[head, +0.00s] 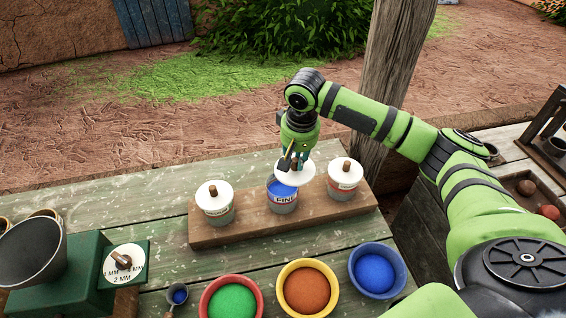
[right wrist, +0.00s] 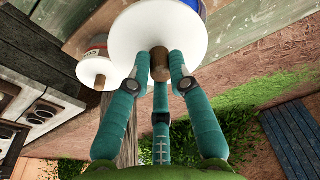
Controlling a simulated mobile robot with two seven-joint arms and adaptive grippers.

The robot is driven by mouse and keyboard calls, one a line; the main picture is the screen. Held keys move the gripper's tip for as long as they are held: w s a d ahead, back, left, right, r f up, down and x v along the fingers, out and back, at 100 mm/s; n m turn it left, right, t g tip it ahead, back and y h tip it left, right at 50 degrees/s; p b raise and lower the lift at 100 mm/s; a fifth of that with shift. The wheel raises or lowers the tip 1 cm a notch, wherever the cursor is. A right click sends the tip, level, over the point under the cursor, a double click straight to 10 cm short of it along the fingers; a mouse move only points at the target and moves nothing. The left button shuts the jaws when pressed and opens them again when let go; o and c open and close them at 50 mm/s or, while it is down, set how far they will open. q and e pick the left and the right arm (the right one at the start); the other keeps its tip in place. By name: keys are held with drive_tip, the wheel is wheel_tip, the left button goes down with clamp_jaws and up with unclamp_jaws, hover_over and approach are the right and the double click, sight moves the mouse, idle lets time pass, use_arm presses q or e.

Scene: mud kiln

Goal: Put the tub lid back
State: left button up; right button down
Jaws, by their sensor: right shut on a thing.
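The open tub (head: 283,204), marked FINE with a blue label, stands in the middle of a wooden board, with blue content showing inside. My right gripper (head: 295,160) is shut on the brown knob (right wrist: 160,64) of the white tub lid (head: 308,174). The lid is held above the open tub, off to its right, and is not seated on it. In the right wrist view the lid (right wrist: 135,38) hides most of the tub behind it. My left gripper is out of view.
Lidded tubs stand left (head: 219,209) and right (head: 342,186) of the open one on the board (head: 250,231). Bowls of green (head: 231,300), orange (head: 307,288) and blue (head: 377,271) powder sit in front. A dark bucket (head: 32,255) and a green dial box (head: 75,284) are at left.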

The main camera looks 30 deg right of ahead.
drive_tip(key=w, duration=0.1)
drive_tip(key=w+f, duration=0.1)
drive_tip(key=w+a, duration=0.1)
drive_tip(key=shift+w+f+p, duration=0.2)
drive_tip(key=shift+f+p, duration=0.15)
drive_tip(key=shift+w+a+f, duration=0.15)
drive_tip(key=shift+w+f, duration=0.3)
drive_tip(key=shift+w, duration=0.05)
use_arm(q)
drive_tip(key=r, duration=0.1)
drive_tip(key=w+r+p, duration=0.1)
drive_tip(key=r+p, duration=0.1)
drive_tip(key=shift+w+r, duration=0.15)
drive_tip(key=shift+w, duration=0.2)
use_arm(e)
wheel_tip(320, 180, down, 4)
drive_tip(key=shift+f, duration=0.1)
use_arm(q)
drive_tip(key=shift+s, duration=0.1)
use_arm(e)
drive_tip(key=shift+f, duration=0.1)
drive_tip(key=shift+f, duration=0.4)
drive_tip(key=c, duration=1.1)
unclamp_jaws()
